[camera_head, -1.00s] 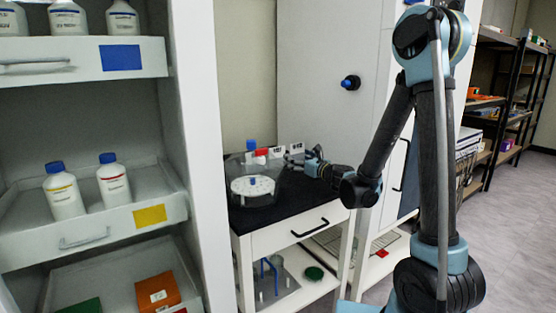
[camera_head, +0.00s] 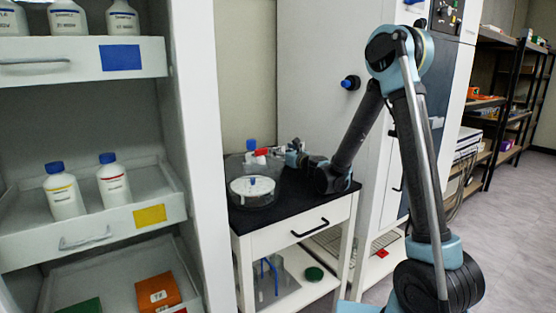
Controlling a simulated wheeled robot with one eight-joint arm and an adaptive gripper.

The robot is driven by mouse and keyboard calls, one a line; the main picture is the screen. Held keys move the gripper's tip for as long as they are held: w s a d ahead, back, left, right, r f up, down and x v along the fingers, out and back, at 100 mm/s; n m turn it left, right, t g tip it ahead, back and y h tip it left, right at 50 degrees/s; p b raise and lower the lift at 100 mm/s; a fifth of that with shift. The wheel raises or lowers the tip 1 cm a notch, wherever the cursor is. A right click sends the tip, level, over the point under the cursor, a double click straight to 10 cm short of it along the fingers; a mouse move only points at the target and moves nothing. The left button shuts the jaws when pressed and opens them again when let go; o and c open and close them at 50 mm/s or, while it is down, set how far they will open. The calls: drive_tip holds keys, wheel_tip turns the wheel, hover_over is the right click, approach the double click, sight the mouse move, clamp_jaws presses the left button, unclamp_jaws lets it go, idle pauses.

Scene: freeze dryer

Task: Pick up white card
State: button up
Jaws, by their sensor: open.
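My gripper (camera_head: 289,151) is at the back of the small table's black top, pointing left, and its jaws are open. It is small in view, and the gap between its fingers is hard to make out. A small white card (camera_head: 276,152) stands at the back of the top, just left of the gripper tips and largely covered by them. I cannot tell whether the fingers touch it or are around it. A second white card seen earlier is hidden behind the gripper.
A clear round vessel with a white disc (camera_head: 252,187) stands left of my gripper, with a red item (camera_head: 262,152) and a blue-capped bottle (camera_head: 252,146) behind it. A tall light cabinet (camera_head: 310,60) rises behind. The black top's front right (camera_head: 300,196) is clear.

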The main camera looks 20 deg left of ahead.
sight(278, 149)
drive_tip(key=shift+x, duration=1.55)
drive_tip(key=c, duration=0.8)
drive_tip(key=shift+o, duration=0.2)
drive_tip(key=shift+r, duration=0.1)
wheel_tip(278, 149, up, 28)
